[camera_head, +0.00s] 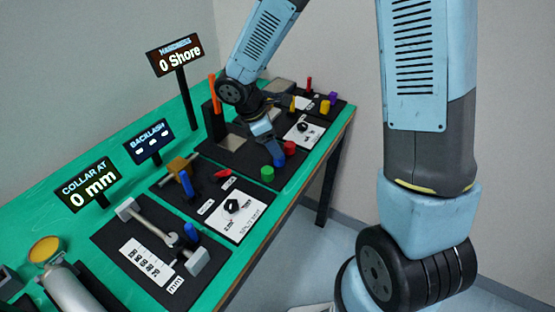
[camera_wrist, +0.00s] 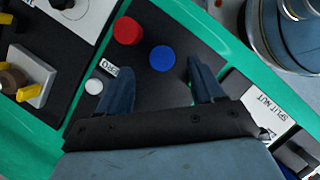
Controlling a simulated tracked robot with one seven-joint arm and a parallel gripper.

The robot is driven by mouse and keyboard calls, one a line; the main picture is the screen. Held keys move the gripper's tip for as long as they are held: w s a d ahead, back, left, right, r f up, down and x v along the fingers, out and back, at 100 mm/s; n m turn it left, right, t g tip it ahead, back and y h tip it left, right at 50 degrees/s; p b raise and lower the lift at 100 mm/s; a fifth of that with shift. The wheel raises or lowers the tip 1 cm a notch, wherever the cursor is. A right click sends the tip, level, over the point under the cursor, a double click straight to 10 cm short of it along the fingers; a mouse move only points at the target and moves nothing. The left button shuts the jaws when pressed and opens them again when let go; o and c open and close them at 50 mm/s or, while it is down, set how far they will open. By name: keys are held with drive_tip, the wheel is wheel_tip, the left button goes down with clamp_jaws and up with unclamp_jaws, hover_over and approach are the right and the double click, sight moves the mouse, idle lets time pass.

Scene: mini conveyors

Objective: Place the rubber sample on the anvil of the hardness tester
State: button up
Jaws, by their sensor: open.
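The hardness tester (camera_head: 213,122) is a dark upright with an orange lever, under a sign reading "0 Shore". Its anvil cannot be made out behind my arm. Small round samples stand on the dark mat near the table's front edge: a red one (camera_head: 290,147) and a green one (camera_head: 267,173). Nothing marks which is rubber. My gripper (camera_wrist: 157,75) is open and empty, pointing down over this mat, the blue sample showing between its fingers.
Other stations share the green table (camera_head: 62,212): a split nut panel (camera_head: 240,215), a collar gauge with a wrench-like bar (camera_head: 150,225), and a backlash sign (camera_head: 149,148). A panel with a knob (camera_head: 303,130) lies beyond. The floor is clear at right.

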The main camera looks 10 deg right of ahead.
drive_tip(key=x, duration=0.3)
drive_tip(key=shift+s+a+f, duration=0.15)
drive_tip(key=shift+f, duration=0.35)
drive_tip(key=shift+d+f, duration=0.25)
drive_tip(key=shift+f, duration=0.4)
drive_tip(key=c, duration=1.2)
drive_tip(key=shift+r, duration=0.1)
